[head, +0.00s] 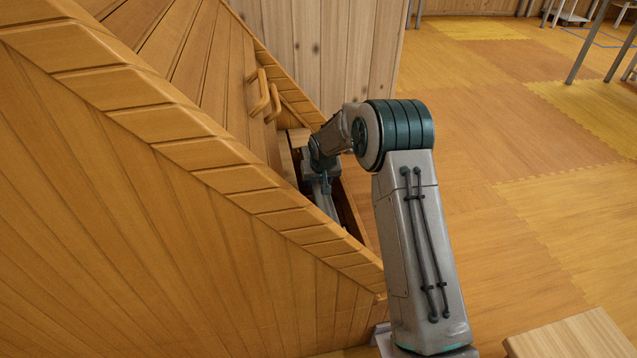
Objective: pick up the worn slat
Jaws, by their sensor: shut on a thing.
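My arm reaches left and down behind the slanted wooden edge of a panelled wooden structure (200,155). My gripper (324,192) shows only in part there, in the narrow gap beyond that edge. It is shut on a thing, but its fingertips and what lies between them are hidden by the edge. I cannot make out the worn slat for certain. Pale wooden pieces (297,140) show just above and left of the gripper, partly covered by my arm.
Two wooden handles (262,95) stick out from the panelling left of my gripper. A plank wall (335,50) stands behind. The orange mat floor (500,150) to the right is mostly clear. A light wooden top (572,338) is at the bottom right; metal legs (590,42) stand at the top right.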

